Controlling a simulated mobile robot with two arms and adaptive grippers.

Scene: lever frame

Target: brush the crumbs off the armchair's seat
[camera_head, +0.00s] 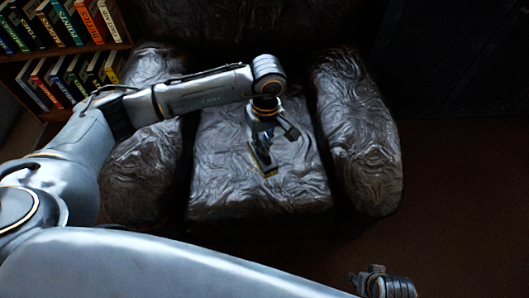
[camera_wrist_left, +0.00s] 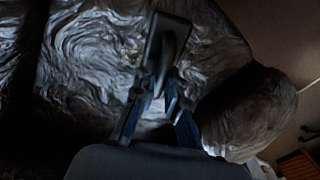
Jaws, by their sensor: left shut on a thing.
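The armchair is dark, wrinkled and glossy, and its seat (camera_head: 225,185) lies between two thick armrests. My left gripper (camera_head: 264,138) is above the middle of the seat, pointing down, and is shut on a dark brush (camera_head: 266,163). The brush has a pale yellowish lower edge, at or close to the seat surface; contact cannot be told. In the left wrist view the brush (camera_wrist_left: 170,32) is a dark slab beyond the blue-padded fingers of the gripper (camera_wrist_left: 158,100), with the seat (camera_wrist_left: 85,60) behind.
The left armrest (camera_head: 135,185) and right armrest (camera_head: 357,130) rise beside the seat, and the backrest (camera_head: 240,25) stands behind. A bookshelf (camera_head: 60,52) full of books is at the upper left. The dark floor (camera_head: 460,190) on the right is clear.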

